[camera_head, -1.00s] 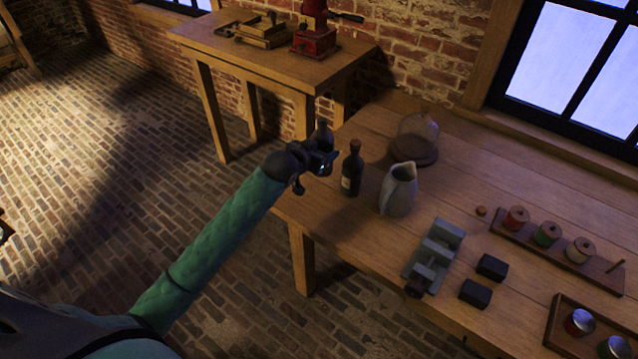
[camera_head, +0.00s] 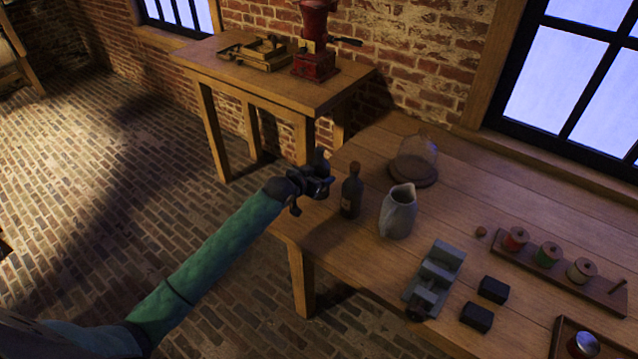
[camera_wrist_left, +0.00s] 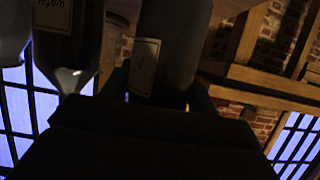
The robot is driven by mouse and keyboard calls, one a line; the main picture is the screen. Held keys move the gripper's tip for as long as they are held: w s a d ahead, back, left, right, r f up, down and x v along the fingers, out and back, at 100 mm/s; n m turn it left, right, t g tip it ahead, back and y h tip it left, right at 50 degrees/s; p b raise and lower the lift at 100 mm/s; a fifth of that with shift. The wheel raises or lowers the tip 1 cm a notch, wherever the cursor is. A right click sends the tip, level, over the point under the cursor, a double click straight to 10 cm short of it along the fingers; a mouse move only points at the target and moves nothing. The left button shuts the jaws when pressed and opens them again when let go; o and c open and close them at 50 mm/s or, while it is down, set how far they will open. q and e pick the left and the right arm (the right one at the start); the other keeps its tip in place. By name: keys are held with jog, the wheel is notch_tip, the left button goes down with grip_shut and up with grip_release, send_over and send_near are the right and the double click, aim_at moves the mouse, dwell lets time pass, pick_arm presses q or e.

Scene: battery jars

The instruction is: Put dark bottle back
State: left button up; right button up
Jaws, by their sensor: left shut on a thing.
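My left gripper (camera_head: 318,184) is at the left end of the workbench. It is shut on a dark bottle (camera_head: 321,160), whose upper part shows above the fingers; the arm and gripper hide the lower part. In the left wrist view the held bottle (camera_wrist_left: 172,45) has a pale label and looks close to upright in the jaws. A second dark bottle (camera_head: 351,196) with a stopper and label stands on the bench just right of the gripper. I cannot tell whether the held bottle touches the bench. My right gripper is not in view.
A grey pitcher (camera_head: 397,214) stands right of the standing bottle, with a glass dome (camera_head: 416,160) behind. A grey metal holder (camera_head: 436,278), black blocks (camera_head: 477,317) and a spool rack (camera_head: 555,270) lie farther right. A side table (camera_head: 285,85) carries a red grinder (camera_head: 315,62).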

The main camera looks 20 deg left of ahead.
pick_arm(q)
jog(key=shift+f+p, duration=0.45)
jog(key=shift+f, duration=1.3)
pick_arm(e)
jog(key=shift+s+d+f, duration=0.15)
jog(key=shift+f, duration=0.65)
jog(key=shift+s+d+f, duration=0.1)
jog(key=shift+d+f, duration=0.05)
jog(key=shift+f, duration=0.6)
pick_arm(q)
jog(key=o, duration=1.2)
jog(key=shift+f, duration=0.1)
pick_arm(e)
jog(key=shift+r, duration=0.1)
pick_arm(q)
jog(key=shift+s, duration=0.25)
jog(key=b+v, duration=0.3)
jog(key=v, duration=0.8)
jog(key=shift+s+r, duration=0.2)
jog(key=shift+r, duration=0.15)
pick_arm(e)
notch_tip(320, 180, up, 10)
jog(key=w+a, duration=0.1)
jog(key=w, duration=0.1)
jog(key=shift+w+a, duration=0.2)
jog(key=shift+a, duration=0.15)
